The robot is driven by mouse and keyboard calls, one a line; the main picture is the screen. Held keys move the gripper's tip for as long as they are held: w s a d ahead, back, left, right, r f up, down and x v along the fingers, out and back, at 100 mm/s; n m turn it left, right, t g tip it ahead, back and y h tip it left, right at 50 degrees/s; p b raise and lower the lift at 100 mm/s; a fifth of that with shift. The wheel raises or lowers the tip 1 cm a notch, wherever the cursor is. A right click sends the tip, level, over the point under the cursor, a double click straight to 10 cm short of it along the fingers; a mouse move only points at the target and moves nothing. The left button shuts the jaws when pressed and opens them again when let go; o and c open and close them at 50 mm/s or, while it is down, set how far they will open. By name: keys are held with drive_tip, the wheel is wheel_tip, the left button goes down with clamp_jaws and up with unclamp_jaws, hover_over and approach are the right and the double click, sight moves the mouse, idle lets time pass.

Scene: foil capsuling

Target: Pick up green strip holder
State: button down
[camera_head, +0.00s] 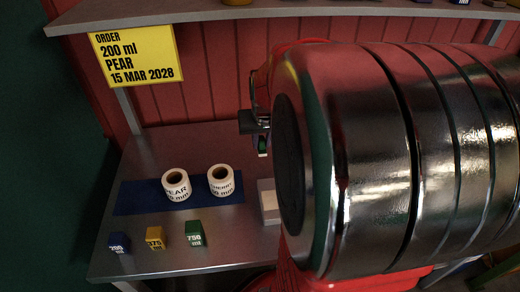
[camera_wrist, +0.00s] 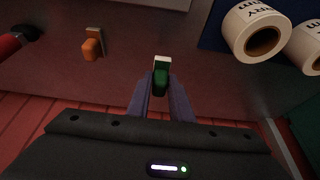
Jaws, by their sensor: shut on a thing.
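The green strip holder (camera_wrist: 161,82) is a small dark green block with a white end, seen between the fingers in the wrist view. My gripper (camera_wrist: 160,92) is shut on it, with one finger on each side. In the head view the holder (camera_head: 263,146) shows as a small green and white piece just below my gripper (camera_head: 258,124), close to the left of the large shiny part of my arm. I cannot tell whether the holder touches the bench.
An orange holder (camera_wrist: 92,47) and a red-handled tool (camera_wrist: 14,42) lie left in the wrist view. Two label rolls (camera_head: 176,186) (camera_head: 221,181) stand on a blue mat (camera_head: 135,200). Blue, yellow and green cubes (camera_head: 194,233) line the bench front. A yellow order sign (camera_head: 137,56) hangs behind.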

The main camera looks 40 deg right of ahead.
sight(261, 137)
drive_tip(key=shift+r, duration=1.95)
